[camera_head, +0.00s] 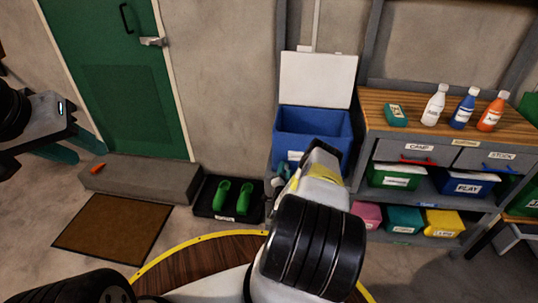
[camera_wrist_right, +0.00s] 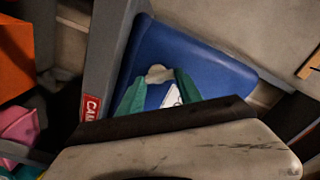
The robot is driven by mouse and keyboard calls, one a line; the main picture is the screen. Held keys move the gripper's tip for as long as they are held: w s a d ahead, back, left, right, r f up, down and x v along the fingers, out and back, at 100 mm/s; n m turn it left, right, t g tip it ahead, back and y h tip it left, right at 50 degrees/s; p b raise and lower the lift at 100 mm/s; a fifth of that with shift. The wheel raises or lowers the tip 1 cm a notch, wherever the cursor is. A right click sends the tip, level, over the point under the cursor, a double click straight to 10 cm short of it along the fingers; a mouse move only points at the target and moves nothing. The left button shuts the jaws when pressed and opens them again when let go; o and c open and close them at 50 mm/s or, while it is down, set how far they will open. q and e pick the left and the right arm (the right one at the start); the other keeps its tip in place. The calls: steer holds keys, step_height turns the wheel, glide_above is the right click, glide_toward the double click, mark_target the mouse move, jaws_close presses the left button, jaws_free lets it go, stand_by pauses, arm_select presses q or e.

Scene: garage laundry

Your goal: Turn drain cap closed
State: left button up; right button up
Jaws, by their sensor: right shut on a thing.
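The blue cooler (camera_head: 318,126) stands with its white lid (camera_head: 318,80) raised, and its blue side (camera_wrist_right: 220,72) fills the middle of the right wrist view. The small whitish drain cap (camera_wrist_right: 158,72) is low on that side. My right gripper (camera_wrist_right: 158,80) is shut on the cap, with one green finger on each side of it. In the head view my right wrist (camera_head: 318,172) covers part of the cooler, and the fingertips are mostly hidden. My left gripper (camera_head: 68,150) is at the far left, away from the cooler, with its green fingers apart and empty.
A workbench (camera_head: 400,100) with bottles and colored bins is right of the cooler. A black tray (camera_head: 228,213) with green clogs is on the floor to the left. A grey step (camera_head: 140,180) and brown mat (camera_head: 110,227) lie before the green door (camera_head: 125,90).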

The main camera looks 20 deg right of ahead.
steer(key=m, duration=0.3)
steer(key=shift+s+d+f+m, duration=0.1)
steer(key=shift+m, duration=2)
steer(key=o, duration=1.4)
steer(key=v, duration=0.7)
steer(key=shift+s, duration=0.4)
steer(key=shift+s+f, duration=0.1)
